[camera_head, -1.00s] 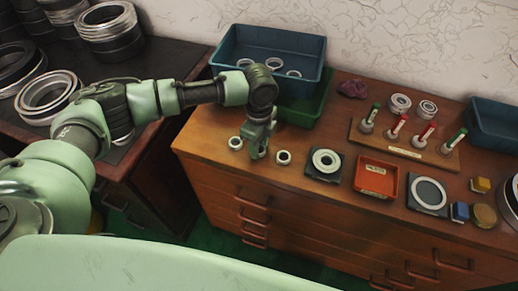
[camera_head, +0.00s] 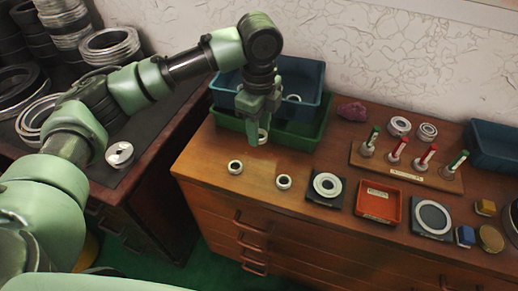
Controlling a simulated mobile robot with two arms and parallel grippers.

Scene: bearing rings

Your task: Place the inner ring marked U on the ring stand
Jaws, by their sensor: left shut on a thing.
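My left gripper (camera_head: 259,138) points down in front of the green tray and is shut on a small pale ring (camera_head: 263,133), held above the wooden cabinet top. The fingers partly hide this ring, and no letter on it can be read. Two similar small rings, a left one (camera_head: 235,167) and a right one (camera_head: 283,182), lie on the cabinet top below the gripper. A dark square block with a pale ring on it (camera_head: 327,184) is to their right. I cannot tell which item is the ring stand. My right gripper is not in view.
A blue bin (camera_head: 306,78) stands behind a green tray (camera_head: 296,134). To the right are an orange-red tray (camera_head: 379,204), a square plate with a grey disc (camera_head: 432,217) and a wooden board (camera_head: 403,177) with red- and green-handled pieces. The front left cabinet top is mostly clear.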

